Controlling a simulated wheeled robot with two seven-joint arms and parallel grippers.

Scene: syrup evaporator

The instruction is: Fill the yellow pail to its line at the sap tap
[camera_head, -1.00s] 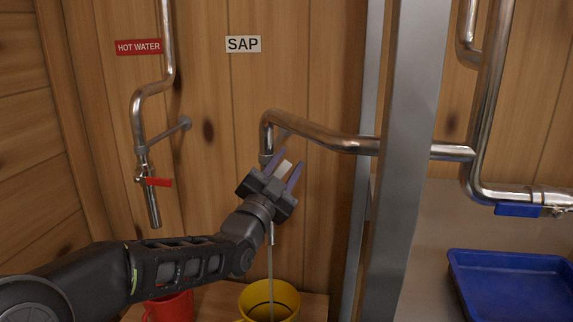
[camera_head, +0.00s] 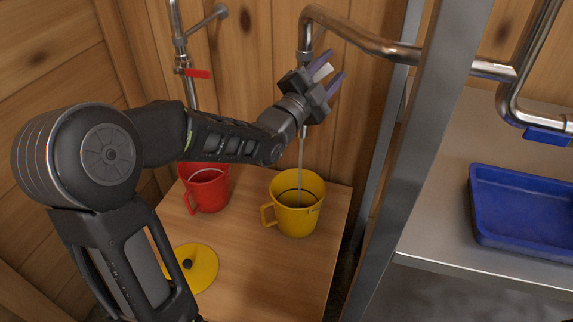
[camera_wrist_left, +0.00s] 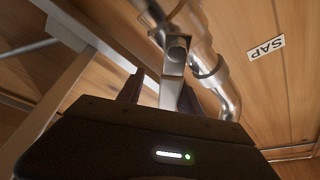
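The yellow pail (camera_head: 297,218) stands upright on the wooden table, its handle to the left. A dark line runs around its inner wall; the exact liquid level is hard to tell. A thin stream (camera_head: 301,160) falls from the sap tap into the pail. The tap's outlet is partly hidden by my left gripper (camera_head: 328,73), which is raised at the tap. Its fingers are spread on either side of a pale tap lever (camera_head: 322,71). In the left wrist view, the lever (camera_wrist_left: 172,82) stands between the fingers, with a gap showing on one side. My right gripper is out of view.
A red pail (camera_head: 208,190) stands left of the yellow one. A yellow lid (camera_head: 196,266) lies nearer on the table (camera_head: 270,275). A hot-water tap with a red handle (camera_head: 198,73) is at the back left. A metal post (camera_head: 410,170) and blue tray (camera_head: 520,215) are to the right.

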